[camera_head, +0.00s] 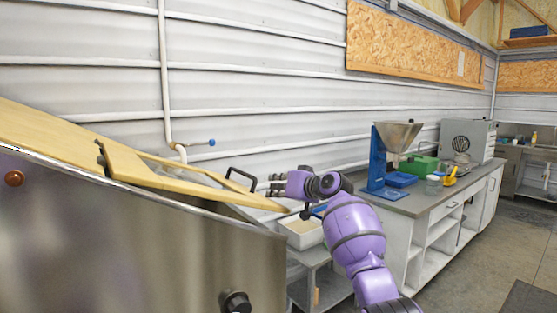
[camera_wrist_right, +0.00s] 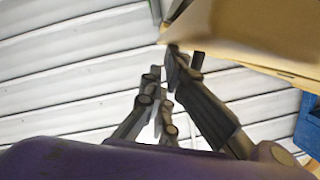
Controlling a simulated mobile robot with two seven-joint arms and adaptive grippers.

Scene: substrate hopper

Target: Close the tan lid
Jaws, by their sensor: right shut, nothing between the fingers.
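The tan lid (camera_head: 180,184) lies along the top of the steel hopper (camera_head: 130,240) in the head view, sloping down to the right. A gap shows along it, so it looks partly raised, though how far I cannot tell. A black handle (camera_head: 238,174) stands near its right end. My right gripper (camera_head: 272,186) is just right of the handle, by the lid's right end; contact is unclear. In the right wrist view, my right gripper (camera_wrist_right: 168,75) is shut and empty, its fingertips close to the tan lid's edge (camera_wrist_right: 250,40). My left gripper is not in view.
A white bin (camera_head: 303,232) on a low stand sits right of the hopper. A grey counter (camera_head: 420,200) holds a blue-framed funnel (camera_head: 398,137), a green box and a grey machine (camera_head: 466,139). A ribbed white wall runs behind. Floor is open at right.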

